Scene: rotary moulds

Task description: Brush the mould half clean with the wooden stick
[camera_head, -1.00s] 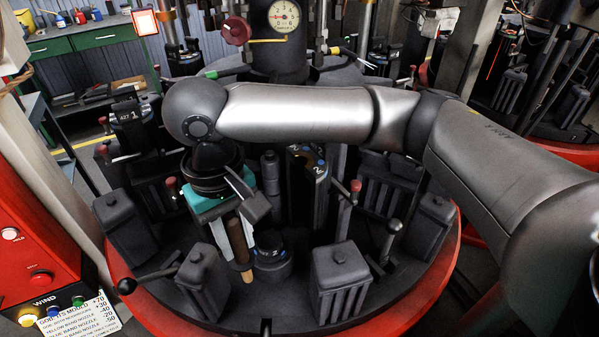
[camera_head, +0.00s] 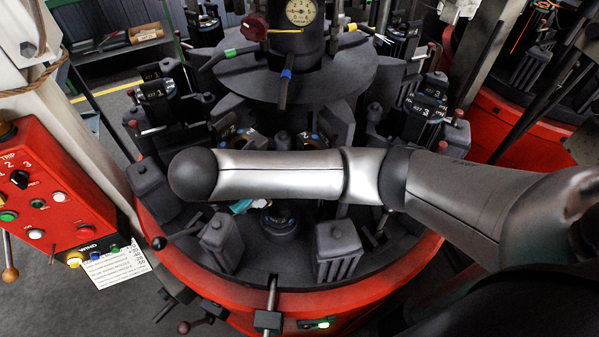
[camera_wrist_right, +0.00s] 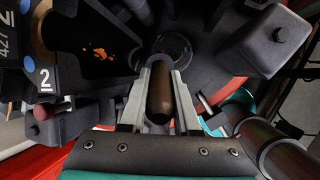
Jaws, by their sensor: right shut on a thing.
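My right gripper (camera_wrist_right: 160,88) is shut on the wooden stick (camera_wrist_right: 160,100) in the right wrist view. The stick's rounded brown end points away from the jaws. The mould half (camera_wrist_right: 95,55), dark grey and marked 2, is at the upper left there, with orange-yellow residue on its hollow inner face. The stick is to the right of the residue and appears apart from it. In the head view my right arm crosses the middle and hides the stick and most of the gripper; only a teal bit shows below the arm. My left gripper is not in view.
A round dark table (camera_head: 200,270) with a red rim carries several moulds and blocks (camera_head: 338,250). A central column with a gauge (camera_head: 300,12) stands behind. A red control box (camera_head: 60,190) is at the left. In the wrist view a dark block (camera_wrist_right: 275,38) is at the upper right.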

